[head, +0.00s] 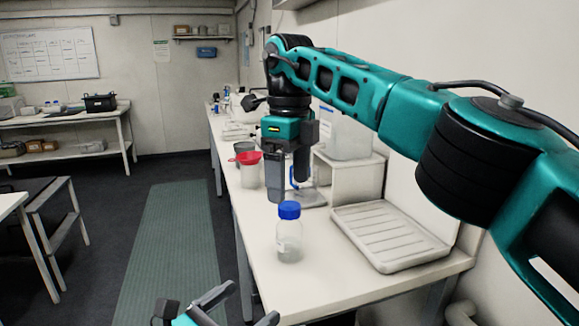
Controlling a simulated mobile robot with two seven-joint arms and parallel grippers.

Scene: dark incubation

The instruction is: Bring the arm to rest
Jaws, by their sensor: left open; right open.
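My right arm (340,82) is teal and black and reaches in from the right across the bench. Its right gripper (289,172) hangs pointing down over the bench, behind the blue-capped bottle. Its fingers are apart, and I see nothing held between them. My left gripper (246,306) shows only in part at the bottom edge, in front of the bench. It is open and looks empty; most of the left arm is out of view. A clear bottle with a blue cap (289,232) stands upright on the bench, apart from both grippers.
The white bench (325,285) runs along the right wall. A ribbed white tray (390,235) lies at its right. A red funnel (248,158) sits on a clear container left of my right gripper. A white stand (352,176) is behind. The green floor mat (165,245) is clear.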

